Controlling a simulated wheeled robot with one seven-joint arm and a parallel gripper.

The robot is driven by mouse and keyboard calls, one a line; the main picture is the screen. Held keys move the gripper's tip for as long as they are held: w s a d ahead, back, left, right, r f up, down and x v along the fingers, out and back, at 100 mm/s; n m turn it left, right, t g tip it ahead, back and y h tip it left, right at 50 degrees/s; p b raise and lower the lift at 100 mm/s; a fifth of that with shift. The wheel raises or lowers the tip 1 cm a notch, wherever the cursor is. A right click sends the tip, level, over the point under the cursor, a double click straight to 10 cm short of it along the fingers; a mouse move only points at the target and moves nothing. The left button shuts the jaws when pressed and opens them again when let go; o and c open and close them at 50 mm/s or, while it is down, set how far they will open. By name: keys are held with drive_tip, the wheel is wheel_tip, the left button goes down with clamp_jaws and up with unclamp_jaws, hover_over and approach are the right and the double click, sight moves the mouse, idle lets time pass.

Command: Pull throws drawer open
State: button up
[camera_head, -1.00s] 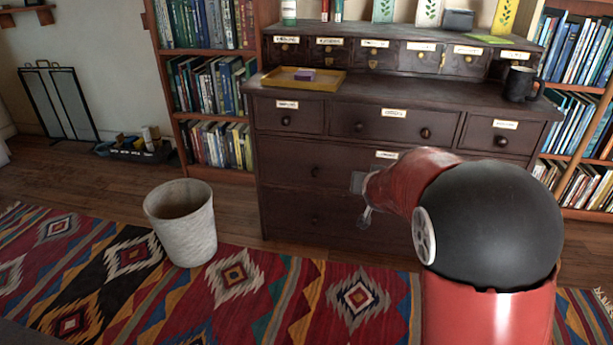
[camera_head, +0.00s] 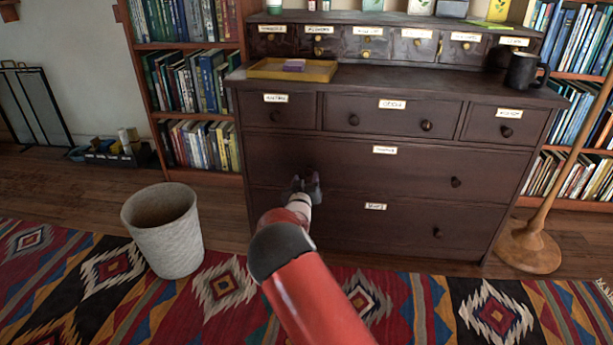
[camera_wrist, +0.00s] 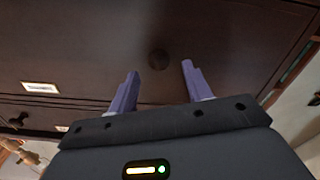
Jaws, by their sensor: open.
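The dark wooden dresser (camera_head: 400,170) has two wide drawers below a row of smaller ones. The upper wide drawer (camera_head: 410,165) has a label and a round knob at its right (camera_head: 455,182); the label is too blurred to read surely as throws. My gripper (camera_head: 306,182) is open in front of this drawer's left part, hiding its left knob in the head view. In the wrist view, the knob (camera_wrist: 158,58) lies between and just beyond my two purple fingertips (camera_wrist: 160,72), apparently untouched. The drawers look shut.
The lower wide drawer (camera_head: 400,222) is below my gripper. A white wastebasket (camera_head: 165,235) stands left on the patterned rug (camera_head: 100,275). A yellow tray (camera_head: 262,70) and a black mug (camera_head: 522,70) sit on the dresser top. A wooden stand base (camera_head: 530,248) is at right.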

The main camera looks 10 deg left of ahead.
sight(308, 172)
drive_tip(key=shift+w+d, duration=0.1)
drive_tip(key=shift+w, duration=1.5)
clamp_jaws()
